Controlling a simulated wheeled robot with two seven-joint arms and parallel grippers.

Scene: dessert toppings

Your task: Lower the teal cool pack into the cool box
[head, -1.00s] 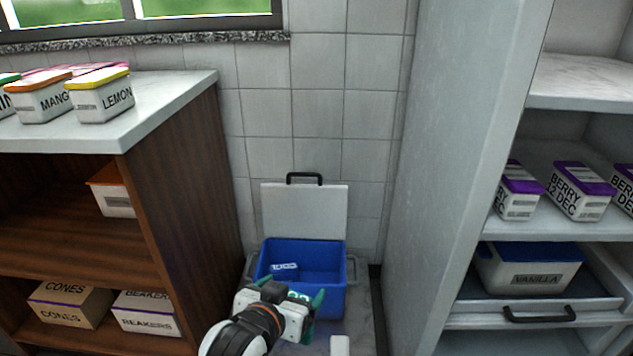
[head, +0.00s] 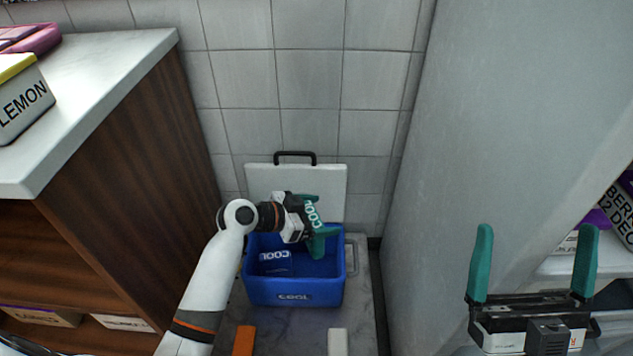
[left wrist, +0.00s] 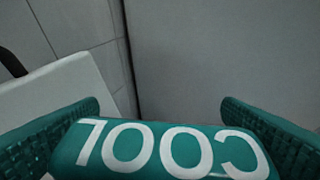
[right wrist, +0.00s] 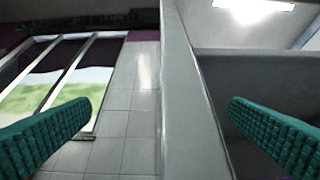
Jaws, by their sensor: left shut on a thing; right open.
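The teal cool pack (left wrist: 165,150), lettered COOL in white, is between the fingers of my left gripper (head: 313,220). In the left wrist view both teal fingers close on its ends. In the head view the teal cool pack (head: 313,214) is above the open blue cool box (head: 292,293), near its back right part. A blue pack (head: 275,262) lettered COOL lies inside the box at the left. The gripper hides part of the box's interior. My right gripper (head: 532,265) is open and empty, at the right, away from the box.
The white lid (head: 262,182) stands open behind the box against the tiled wall. A wooden shelf unit (head: 120,170) stands left and a tall grey panel (head: 480,120) right. An orange block (head: 244,340) and a white block (head: 338,342) are in front of the box.

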